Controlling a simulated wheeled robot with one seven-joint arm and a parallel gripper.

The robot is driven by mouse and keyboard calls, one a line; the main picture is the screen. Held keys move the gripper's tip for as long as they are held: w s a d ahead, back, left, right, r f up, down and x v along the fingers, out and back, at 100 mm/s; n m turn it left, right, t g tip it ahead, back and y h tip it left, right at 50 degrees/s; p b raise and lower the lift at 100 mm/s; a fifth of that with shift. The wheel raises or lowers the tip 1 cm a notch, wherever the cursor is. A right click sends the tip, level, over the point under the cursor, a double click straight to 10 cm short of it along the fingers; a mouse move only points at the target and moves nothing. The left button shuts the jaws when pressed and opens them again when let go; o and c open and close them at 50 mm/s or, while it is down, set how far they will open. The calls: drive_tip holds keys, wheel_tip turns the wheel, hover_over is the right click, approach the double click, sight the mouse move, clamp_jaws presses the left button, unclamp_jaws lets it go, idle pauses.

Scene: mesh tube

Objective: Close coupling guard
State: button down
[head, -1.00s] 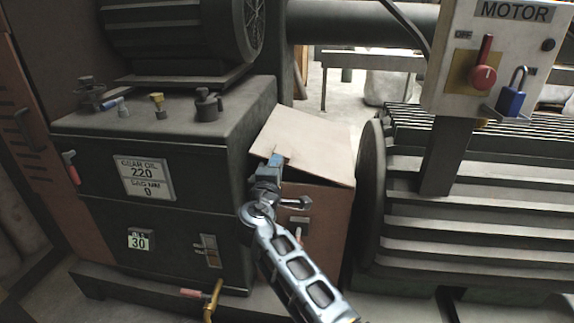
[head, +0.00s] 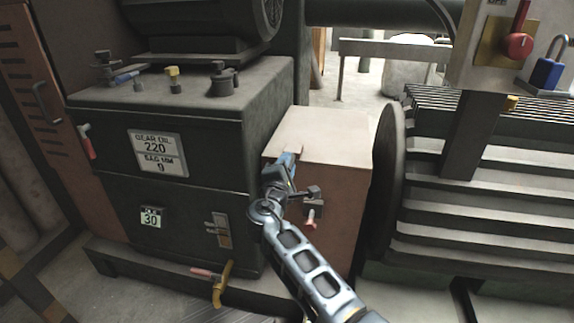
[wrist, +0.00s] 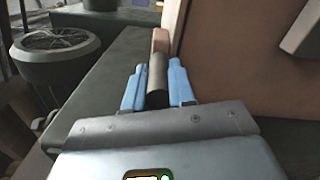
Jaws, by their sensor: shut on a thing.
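The coupling guard (head: 345,185) is a brown box between the dark gearbox and the ribbed motor. Its tan lid (head: 325,135) lies flat on the box, with no clear gap in the head view. My gripper (head: 286,162) is at the front left edge of the lid. In the wrist view, its blue fingers (wrist: 157,70) are on both sides of a dark round grip (wrist: 157,82), which they are shut on; a brown piece (wrist: 160,42) continues beyond it. A latch with a red-tipped lever (head: 311,213) is on the guard's front, right of my gripper.
The gearbox (head: 180,190) with its gear oil label stands close on the left. The ribbed motor (head: 465,215) and its round end flange stand close on the right. A switch box with a red handle (head: 518,45) and blue padlock (head: 549,70) is at upper right.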

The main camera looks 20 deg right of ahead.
drive_tip(key=shift+a+f, duration=0.1)
drive_tip(key=shift+f, duration=0.2)
drive_tip(key=c, duration=0.9)
unclamp_jaws()
drive_tip(key=shift+c, duration=0.2)
drive_tip(key=p+v, duration=0.1)
drive_tip(key=v, duration=0.6)
drive_tip(key=shift+s+a, duration=0.2)
drive_tip(key=shift+s, duration=0.15)
